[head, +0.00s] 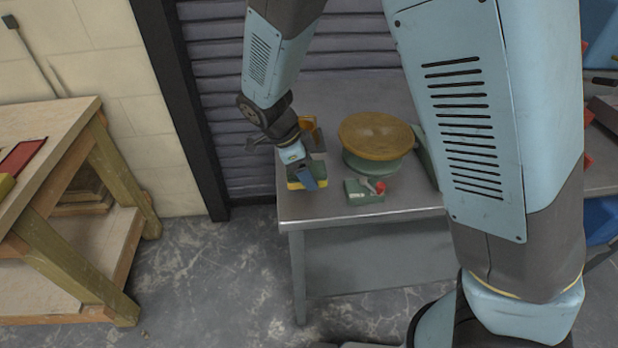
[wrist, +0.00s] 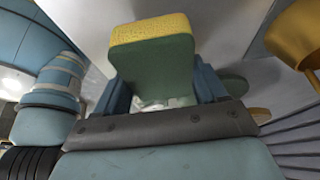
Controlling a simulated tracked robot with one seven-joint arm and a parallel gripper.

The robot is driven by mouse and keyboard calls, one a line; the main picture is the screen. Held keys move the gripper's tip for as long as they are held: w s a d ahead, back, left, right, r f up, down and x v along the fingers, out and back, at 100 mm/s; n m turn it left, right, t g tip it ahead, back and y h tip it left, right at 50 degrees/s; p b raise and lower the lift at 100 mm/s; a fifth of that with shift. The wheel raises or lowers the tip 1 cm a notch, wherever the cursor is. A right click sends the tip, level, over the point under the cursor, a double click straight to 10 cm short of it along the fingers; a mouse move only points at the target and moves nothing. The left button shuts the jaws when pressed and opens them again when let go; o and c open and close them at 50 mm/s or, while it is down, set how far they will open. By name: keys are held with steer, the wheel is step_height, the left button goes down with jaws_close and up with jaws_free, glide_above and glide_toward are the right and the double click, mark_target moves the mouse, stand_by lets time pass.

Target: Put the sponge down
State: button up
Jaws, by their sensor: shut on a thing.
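The sponge (wrist: 152,62) has a green body and a yellow face and is held between my gripper's blue fingers in the wrist view. In the head view the sponge (head: 293,185) shows low beside my gripper (head: 308,180), near the front left corner of the grey metal table (head: 370,222). My gripper (wrist: 163,88) is shut on the sponge. I cannot tell whether the sponge touches the tabletop, since its underside is hard to see in the head view.
A green tub with a round wooden lid (head: 375,133) stands at the table's middle. In front of it is a green block (head: 358,193) with a red knob. An orange-yellow object (head: 308,126) is behind my gripper. A wooden workbench (head: 50,150) stands apart on the left.

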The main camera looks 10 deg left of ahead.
steer(key=shift+f, duration=1.45)
steer(key=shift+s+f, duration=0.1)
steer(key=shift+f, duration=0.1)
steer(key=o, duration=0.8)
steer(key=shift+c, duration=0.2)
steer(key=shift+o, duration=0.9)
steer(key=shift+s+d+f, duration=0.1)
steer(key=shift+f, duration=0.05)
steer(key=shift+s, duration=0.1)
steer(key=v, duration=1.2)
steer(key=shift+w+r, duration=0.3)
steer(key=shift+r, duration=0.05)
